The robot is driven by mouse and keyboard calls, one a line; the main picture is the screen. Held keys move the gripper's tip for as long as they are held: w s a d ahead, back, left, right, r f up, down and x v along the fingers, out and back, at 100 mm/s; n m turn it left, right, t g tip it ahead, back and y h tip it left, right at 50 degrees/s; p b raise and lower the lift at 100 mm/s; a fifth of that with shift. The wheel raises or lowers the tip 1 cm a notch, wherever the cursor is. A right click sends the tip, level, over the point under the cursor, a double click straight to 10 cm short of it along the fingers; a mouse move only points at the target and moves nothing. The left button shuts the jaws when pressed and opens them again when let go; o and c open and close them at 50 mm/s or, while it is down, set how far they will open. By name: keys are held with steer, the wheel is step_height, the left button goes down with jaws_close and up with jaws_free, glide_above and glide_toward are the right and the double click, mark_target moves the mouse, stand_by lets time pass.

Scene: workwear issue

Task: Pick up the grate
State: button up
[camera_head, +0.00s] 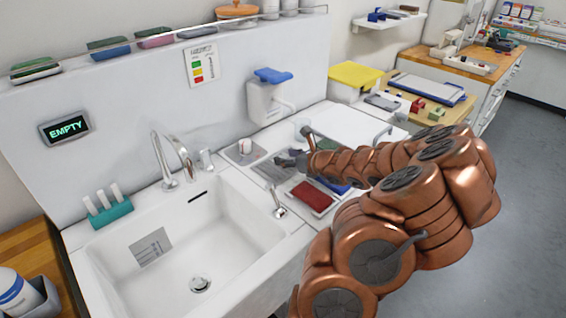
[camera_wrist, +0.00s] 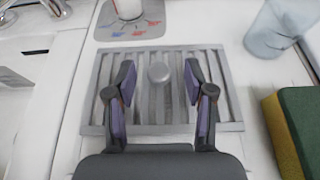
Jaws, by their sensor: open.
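My gripper (camera_wrist: 158,82) is open and empty above the grate. In the head view my gripper (camera_head: 291,160) and arm hide part of the grate. I cannot tell the exact height of the fingertips above it.
A green-yellow sponge (camera_wrist: 297,130) lies right of the grate. A translucent cup (camera_wrist: 278,30) stands at the upper right. A grey marked mat (camera_wrist: 112,30) with a white cylinder lies beyond. The white sink (camera_head: 190,240) is at left. A red pad (camera_head: 312,196) lies nearby.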

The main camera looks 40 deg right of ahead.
steer(key=shift+x, duration=1)
steer(key=shift+f, duration=0.1)
steer(key=shift+s, duration=0.1)
jaws_close()
